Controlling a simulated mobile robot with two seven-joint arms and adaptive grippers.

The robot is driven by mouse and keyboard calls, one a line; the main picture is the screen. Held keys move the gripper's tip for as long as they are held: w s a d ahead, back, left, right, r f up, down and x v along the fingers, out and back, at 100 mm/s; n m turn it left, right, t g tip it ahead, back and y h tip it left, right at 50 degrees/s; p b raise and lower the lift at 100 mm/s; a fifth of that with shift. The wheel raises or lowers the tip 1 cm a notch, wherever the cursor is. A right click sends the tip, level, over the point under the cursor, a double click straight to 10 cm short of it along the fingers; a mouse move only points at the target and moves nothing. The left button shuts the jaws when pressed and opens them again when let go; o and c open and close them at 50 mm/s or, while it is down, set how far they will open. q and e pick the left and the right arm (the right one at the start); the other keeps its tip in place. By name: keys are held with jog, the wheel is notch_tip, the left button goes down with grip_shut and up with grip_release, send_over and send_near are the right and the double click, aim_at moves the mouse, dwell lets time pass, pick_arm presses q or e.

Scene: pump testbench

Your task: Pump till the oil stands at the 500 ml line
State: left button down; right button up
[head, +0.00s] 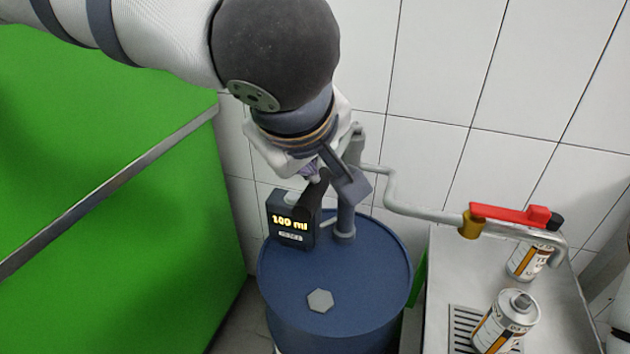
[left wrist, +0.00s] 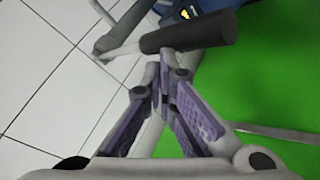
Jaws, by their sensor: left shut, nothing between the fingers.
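The hand pump (head: 345,222) stands on the blue drum (head: 380,265). Its lever has a black grip (head: 312,200), which also shows in the left wrist view (left wrist: 190,32). The small display (head: 290,228) beside the pump reads about 100 ml. My left gripper (head: 310,172) is at the black grip, its purple fingers shut with nothing between them. In the left wrist view its fingertips (left wrist: 167,68) are close under the grip; I cannot tell whether they touch it. My left arm hides part of the pump top. No oil level is visible. My right gripper is not in view.
A pipe (head: 400,209) with a red valve lever (head: 510,214) runs right to a spout by a labelled can (head: 522,262). Another can (head: 503,325) stands in front on the metal bench (head: 465,275). A green cabinet (head: 120,230) is at left, a tiled wall behind.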

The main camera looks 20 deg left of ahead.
pick_arm(q)
notch_tip(320, 180, down, 9)
jog(key=s, duration=0.1)
dwell(7.5)
